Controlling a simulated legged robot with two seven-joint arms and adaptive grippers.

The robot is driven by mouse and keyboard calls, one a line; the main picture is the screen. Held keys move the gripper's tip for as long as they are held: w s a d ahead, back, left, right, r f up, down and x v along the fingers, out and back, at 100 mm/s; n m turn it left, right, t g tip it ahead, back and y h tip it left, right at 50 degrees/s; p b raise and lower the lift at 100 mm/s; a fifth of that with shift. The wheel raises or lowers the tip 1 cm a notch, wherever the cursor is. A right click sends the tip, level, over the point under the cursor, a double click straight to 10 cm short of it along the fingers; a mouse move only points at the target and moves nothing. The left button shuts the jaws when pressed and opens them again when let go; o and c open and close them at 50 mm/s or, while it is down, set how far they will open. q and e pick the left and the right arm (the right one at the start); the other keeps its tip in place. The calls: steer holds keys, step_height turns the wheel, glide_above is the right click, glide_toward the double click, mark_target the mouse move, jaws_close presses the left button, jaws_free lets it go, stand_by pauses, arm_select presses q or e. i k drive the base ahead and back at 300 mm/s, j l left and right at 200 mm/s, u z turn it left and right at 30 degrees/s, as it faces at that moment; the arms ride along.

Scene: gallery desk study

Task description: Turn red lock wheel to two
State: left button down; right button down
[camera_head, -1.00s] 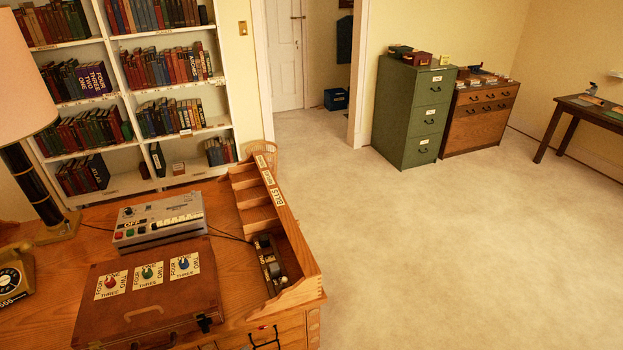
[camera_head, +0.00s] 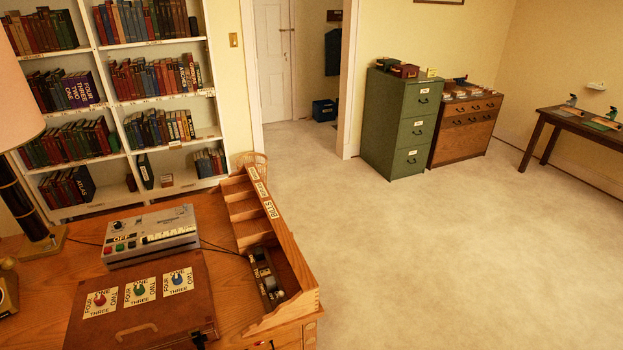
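The red lock wheel (camera_head: 100,299) is the leftmost of three knobs on the lid of a brown case (camera_head: 150,310) that lies on the wooden desk. Its white label reads ONE at the top, TWO at the right, THREE at the bottom and FOUR at the left. The wheel's pointer is too small to read. A green wheel (camera_head: 139,290) and a blue wheel (camera_head: 177,279) sit to its right on similar labels. The case's front edge is cut off at the bottom of the view. Neither of my grippers is in view.
A grey device with buttons (camera_head: 151,237) stands behind the case. A wooden organiser (camera_head: 262,255) with a tape dispenser runs along the desk's right edge. A lamp (camera_head: 20,130) stands at left. The carpet (camera_head: 430,260) right of the desk is open.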

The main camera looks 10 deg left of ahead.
mark_target(100, 301)
steer(key=u, duration=0.4)
steer(key=j+u, duration=0.1)
steer(key=u, duration=0.3)
steer(key=j+u, duration=0.1)
steer(key=u, duration=0.65)
